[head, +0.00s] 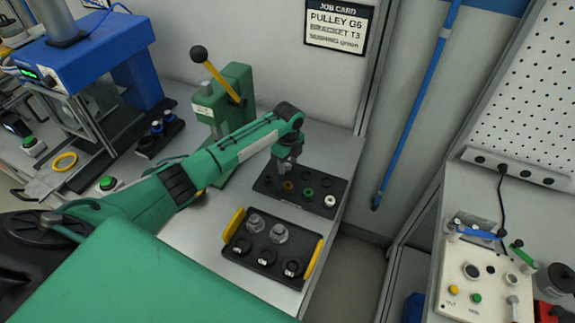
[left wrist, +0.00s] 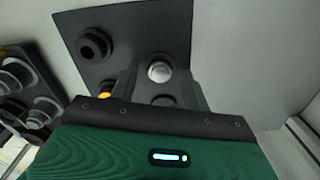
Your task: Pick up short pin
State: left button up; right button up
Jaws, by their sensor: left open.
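My left gripper (head: 288,165) is open and points down over the back part of a black tray (head: 321,212). In the left wrist view, its fingers (left wrist: 160,85) stand on either side of a small round silver top (left wrist: 159,70), which looks like the short pin seen from above. I cannot tell whether the fingers touch it. In the head view the gripper hides this spot. The tray's front row shows a dark ring, an orange-brown ring (head: 287,185), a green ring (head: 308,191) and a white piece (head: 330,201). My right gripper is not in view.
A second black tray (head: 239,257) with yellow handles holds silver and dark parts nearer to me. A green lever press (head: 232,95) stands behind my left arm. A dark ring (left wrist: 95,45) lies close by in the wrist view. The wall is behind the tray.

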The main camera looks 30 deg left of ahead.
pick_arm(q)
grip_shut()
